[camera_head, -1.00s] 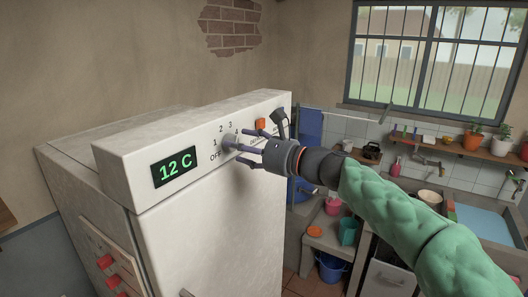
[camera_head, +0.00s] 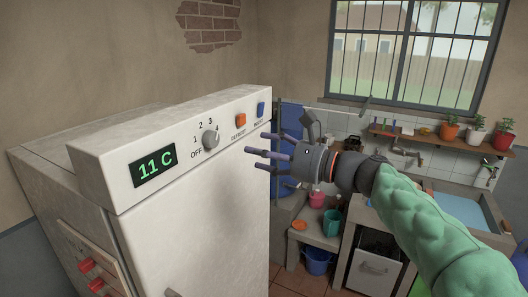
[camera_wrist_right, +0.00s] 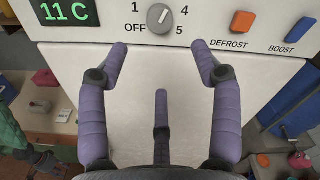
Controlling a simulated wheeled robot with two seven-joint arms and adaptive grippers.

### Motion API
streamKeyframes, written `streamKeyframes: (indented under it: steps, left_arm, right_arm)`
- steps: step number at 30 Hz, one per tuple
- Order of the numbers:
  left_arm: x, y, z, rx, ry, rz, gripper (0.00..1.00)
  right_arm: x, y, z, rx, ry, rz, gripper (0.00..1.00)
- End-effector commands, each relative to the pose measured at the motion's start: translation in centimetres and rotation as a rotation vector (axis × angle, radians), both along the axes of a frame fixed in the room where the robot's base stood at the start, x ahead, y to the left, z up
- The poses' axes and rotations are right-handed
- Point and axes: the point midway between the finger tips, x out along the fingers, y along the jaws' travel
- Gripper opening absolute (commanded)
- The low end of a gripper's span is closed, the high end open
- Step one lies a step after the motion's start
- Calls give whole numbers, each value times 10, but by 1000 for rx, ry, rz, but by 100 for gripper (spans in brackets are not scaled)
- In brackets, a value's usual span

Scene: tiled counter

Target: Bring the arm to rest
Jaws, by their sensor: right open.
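My right gripper (camera_head: 262,154) is open and empty in the head view, in front of the white fridge (camera_head: 200,235) and apart from the dial. It also shows in the right wrist view (camera_wrist_right: 160,60), its purple fingers spread below the control panel. The grey dial (camera_head: 210,139) is on the panel, with marks from OFF to 5; it also shows in the wrist view (camera_wrist_right: 160,18). The green display (camera_head: 154,168) reads 11 C. My right arm in its green sleeve reaches in from the lower right.
An orange DEFROST button (camera_head: 241,119) and a blue BOOST button (camera_head: 261,108) sit right of the dial. A sink (camera_head: 460,212), a low table (camera_head: 318,238) and a blue bucket (camera_head: 317,261) stand behind the arm. A barred window (camera_head: 410,55) is above.

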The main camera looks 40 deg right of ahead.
Motion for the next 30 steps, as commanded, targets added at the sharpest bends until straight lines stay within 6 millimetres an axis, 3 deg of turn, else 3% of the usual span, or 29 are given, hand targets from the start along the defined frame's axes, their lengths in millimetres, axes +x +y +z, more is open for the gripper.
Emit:
streamKeyframes:
  steps: [11,14,16,20,24,30]
  left_arm:
    - [0,0,0,0,0,0,40]
    - [0,0,-1,0,0,0,40]
    - [0,0,-1,0,0,0,40]
    - [0,0,-4,0,0,0,40]
    - [0,0,-7,0,0,0,40]
    - [0,0,-11,0,0,0,40]
  right_arm:
    - [1,0,0,-1,1,0,65]
    - [7,-1,-12,-4,20,-1,65]
    - [17,-4,-32,-14,56,-3,65]
    - [45,-7,-98,-59,167,-5,65]
    - [72,-3,-187,-148,310,15,65]
    - [90,17,-315,-321,494,93,65]
